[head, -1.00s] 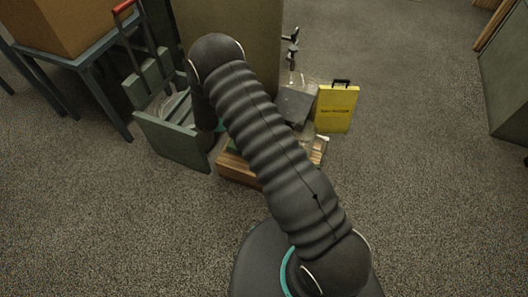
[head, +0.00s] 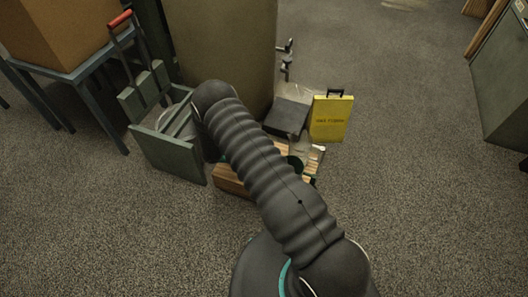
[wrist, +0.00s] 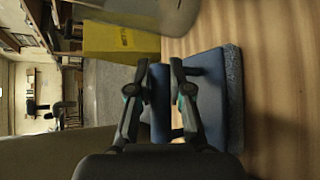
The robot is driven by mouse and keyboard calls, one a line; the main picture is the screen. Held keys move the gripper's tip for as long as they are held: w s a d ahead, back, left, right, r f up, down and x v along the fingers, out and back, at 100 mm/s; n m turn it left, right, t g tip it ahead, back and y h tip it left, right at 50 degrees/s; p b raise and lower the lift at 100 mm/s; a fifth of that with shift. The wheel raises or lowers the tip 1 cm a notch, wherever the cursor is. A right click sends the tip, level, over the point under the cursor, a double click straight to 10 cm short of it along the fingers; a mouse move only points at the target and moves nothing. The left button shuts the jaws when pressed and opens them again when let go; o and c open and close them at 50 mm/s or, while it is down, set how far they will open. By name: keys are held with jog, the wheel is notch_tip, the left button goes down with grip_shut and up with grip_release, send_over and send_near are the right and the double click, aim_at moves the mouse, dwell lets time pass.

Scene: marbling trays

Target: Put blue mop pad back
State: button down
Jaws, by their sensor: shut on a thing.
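The blue mop pad (wrist: 212,95) shows in the wrist view as a blue plate with a grey fibrous layer (wrist: 235,95) on its right side. Its blue upright grip (wrist: 160,105) stands between the fingers of my gripper (wrist: 159,82), which is shut on it. The grey layer faces the pale striped wooden surface (wrist: 280,90); I cannot tell whether they touch. In the head view my arm hides most of the gripper and the pad. The wooden platform (head: 232,180) shows partly behind my arm.
A yellow sign (head: 330,119) and a dark grey box (head: 287,116) stand behind the platform. A green bucket-like container (head: 175,155) with a red-handled lever (head: 120,19) is at the left, near a table (head: 80,72). Carpet is open in front and at the right.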

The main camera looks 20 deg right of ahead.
jog(key=shift+f, duration=0.15)
jog(key=c, duration=1.1)
grip_release()
